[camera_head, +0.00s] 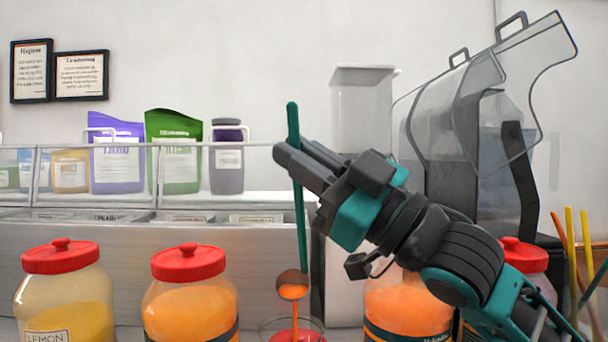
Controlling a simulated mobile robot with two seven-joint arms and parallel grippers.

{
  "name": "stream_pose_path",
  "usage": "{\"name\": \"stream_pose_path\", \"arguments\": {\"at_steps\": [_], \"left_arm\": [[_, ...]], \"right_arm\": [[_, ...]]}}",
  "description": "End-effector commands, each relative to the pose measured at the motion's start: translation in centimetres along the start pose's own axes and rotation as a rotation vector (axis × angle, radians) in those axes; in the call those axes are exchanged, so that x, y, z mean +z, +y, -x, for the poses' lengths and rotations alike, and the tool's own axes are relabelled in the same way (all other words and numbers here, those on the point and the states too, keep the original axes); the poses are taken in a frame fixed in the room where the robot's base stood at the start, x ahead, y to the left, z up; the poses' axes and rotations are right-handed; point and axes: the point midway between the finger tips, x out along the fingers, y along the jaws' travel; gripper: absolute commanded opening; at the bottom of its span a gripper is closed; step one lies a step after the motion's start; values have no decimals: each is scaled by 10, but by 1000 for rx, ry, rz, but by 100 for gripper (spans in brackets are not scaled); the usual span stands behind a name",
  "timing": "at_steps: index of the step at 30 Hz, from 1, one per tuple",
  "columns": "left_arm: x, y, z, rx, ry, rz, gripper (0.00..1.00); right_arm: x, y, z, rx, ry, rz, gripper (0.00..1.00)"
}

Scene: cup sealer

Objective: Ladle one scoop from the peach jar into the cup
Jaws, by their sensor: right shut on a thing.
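My right gripper (297,160) is shut on the upright teal handle of a ladle (301,225). The ladle's brown bowl (291,277) is tilted above the clear cup (263,328), and an orange stream falls from it into the cup. Red or pink contents show in the cup, which the bottom edge of the picture cuts off. An orange-filled jar (408,305) stands right of the cup, its top hidden behind my right arm. Another orange-filled jar (188,308) with a red lid stands left of the cup. I cannot read which one is peach. My left gripper is not in view.
A lemon jar (65,310) with a red lid stands at far left. Another red-lidded jar (525,256) is partly behind my right arm. A counter with glass guards (95,180) holds bags behind. A clear-hooded machine (470,120) stands at the right.

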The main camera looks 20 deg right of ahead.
Motion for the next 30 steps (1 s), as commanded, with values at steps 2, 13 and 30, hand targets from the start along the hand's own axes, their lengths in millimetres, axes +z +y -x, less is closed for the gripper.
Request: {"name": "stream_pose_path", "arguments": {"at_steps": [2,13,30], "left_arm": [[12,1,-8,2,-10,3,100],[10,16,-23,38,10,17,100],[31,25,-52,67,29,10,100]], "right_arm": [[3,-12,9,-9,23,34,0],[-3,-51,35,-48,136,194,0],[6,-110,79,-107,307,438,0]]}}
